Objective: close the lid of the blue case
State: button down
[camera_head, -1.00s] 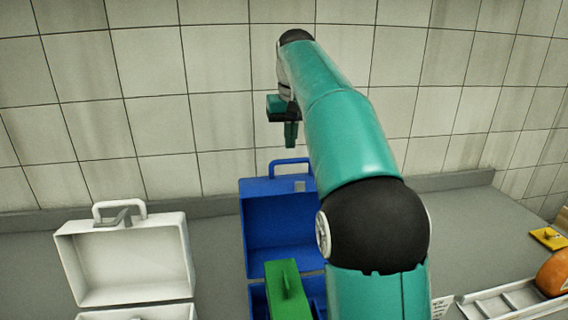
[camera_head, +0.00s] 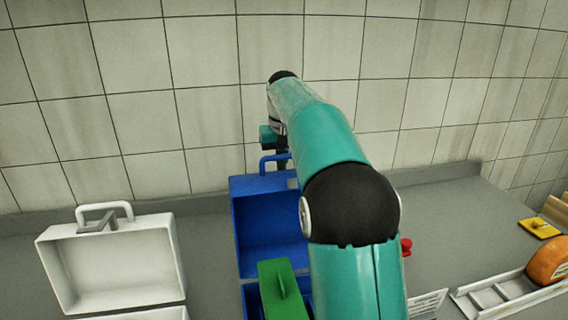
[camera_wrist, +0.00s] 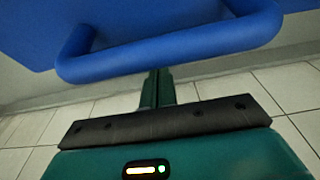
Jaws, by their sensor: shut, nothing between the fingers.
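The blue case (camera_head: 270,246) stands open on the counter in the head view, its lid (camera_head: 262,215) upright with a handle on the top edge. My arm hides the right part of the case. In the wrist view the blue handle (camera_wrist: 170,58) and part of the lid (camera_wrist: 150,15) are close up. My gripper (camera_wrist: 157,82) is shut and empty, its fingers at the handle; I cannot tell whether they touch it. In the head view my gripper (camera_head: 281,158) is at the top of the lid, partly hidden by my arm.
A white case (camera_head: 112,262) stands open at the left. A green object (camera_head: 280,290) is at the front of the blue case. A tiled wall (camera_head: 215,100) rises behind.

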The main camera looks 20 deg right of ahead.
jog(key=s, duration=0.1)
jog(key=s+r, duration=0.1)
jog(key=s, duration=0.1)
jog(key=shift+s+a+r, duration=0.2)
jog(key=shift+s+a, duration=0.15)
